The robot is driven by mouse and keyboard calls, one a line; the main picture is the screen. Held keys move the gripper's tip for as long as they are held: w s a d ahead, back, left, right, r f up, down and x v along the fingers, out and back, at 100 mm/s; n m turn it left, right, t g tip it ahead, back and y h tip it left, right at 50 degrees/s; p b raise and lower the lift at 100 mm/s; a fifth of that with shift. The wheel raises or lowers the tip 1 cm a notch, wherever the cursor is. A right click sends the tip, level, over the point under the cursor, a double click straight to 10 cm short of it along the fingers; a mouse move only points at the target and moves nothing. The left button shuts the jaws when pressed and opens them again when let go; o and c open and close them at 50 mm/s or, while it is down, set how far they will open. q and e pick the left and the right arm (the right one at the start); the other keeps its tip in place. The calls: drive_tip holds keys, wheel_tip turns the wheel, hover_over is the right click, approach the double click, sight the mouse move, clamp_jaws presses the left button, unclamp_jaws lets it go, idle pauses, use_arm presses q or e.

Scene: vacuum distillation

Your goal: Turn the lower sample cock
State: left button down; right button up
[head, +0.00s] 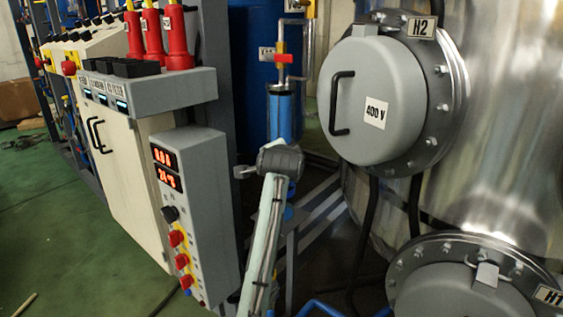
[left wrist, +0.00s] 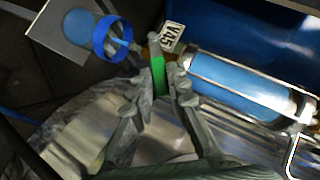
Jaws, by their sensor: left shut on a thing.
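The lower sample cock has a green handle (left wrist: 158,76), seen in the left wrist view beside a white tag (left wrist: 172,37) that seems to read V45. My left gripper (left wrist: 168,88) is shut on this green handle, with its fingers on either side. In the head view my left arm rises from the bottom middle and its grey wrist end hides the cock and the fingertips. An upper cock with a red handle (head: 283,58) sits on the pipe above the blue cylinder (head: 281,112). My right gripper is not in view.
The blue cylinder (left wrist: 240,85) lies close beside my fingers in the wrist view. A blue ring (left wrist: 112,39) is close by on the other side. A large flanged cover (head: 375,100) stands right of my arm. A control box (head: 205,190) with red knobs stands left.

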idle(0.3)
use_arm(q)
drive_tip(key=c, duration=1.5)
unclamp_jaws()
drive_tip(key=v, duration=1.2)
